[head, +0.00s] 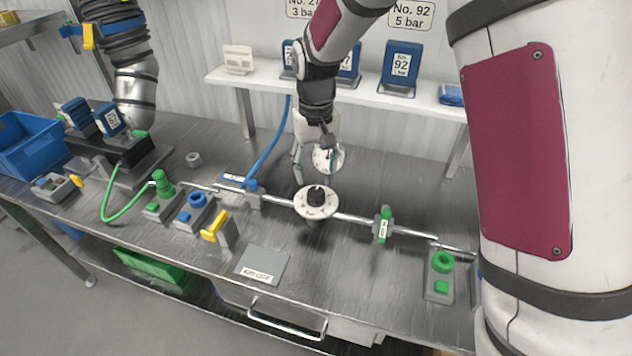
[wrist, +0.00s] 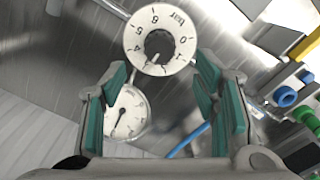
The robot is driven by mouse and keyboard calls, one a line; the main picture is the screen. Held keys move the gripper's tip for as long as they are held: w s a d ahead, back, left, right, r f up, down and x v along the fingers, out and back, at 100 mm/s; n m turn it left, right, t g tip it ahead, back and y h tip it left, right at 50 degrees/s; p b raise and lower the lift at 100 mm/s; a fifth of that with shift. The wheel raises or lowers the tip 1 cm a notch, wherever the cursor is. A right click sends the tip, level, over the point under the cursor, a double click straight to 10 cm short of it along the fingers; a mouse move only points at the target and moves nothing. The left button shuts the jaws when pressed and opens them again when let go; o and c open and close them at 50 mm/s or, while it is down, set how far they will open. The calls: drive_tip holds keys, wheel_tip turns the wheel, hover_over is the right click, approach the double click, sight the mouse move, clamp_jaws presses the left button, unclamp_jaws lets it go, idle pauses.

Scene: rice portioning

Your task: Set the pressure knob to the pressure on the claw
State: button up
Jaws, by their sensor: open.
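The pressure knob (head: 317,203) is a white numbered disc with a black centre, set in the pipe line on the bench. In the wrist view the knob (wrist: 160,42) faces me, with its digits upside down. My gripper (head: 314,165) is open above and behind the knob. In the wrist view the knob lies just beyond the open fingertips (wrist: 161,76), with no contact visible. A round white gauge (wrist: 127,112) with a dark needle shows between the fingers. At the left, another arm (head: 136,85) reaches a dark fixture beside blue tags (head: 108,119), whose numbers are too small to read surely.
Wall signs (head: 408,15) read "No. 92, 5 bar" and, partly hidden, "3 bar". Blue cards (head: 400,62) stand on the shelf. A yellow-handled valve (head: 216,228), a green pipe clamp (head: 383,225) and green fittings (head: 441,262) stand near the knob. A blue hose (head: 272,150) runs behind.

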sight(316, 191)
drive_tip(key=shift+r, duration=1.95)
drive_tip(key=shift+r, duration=0.1)
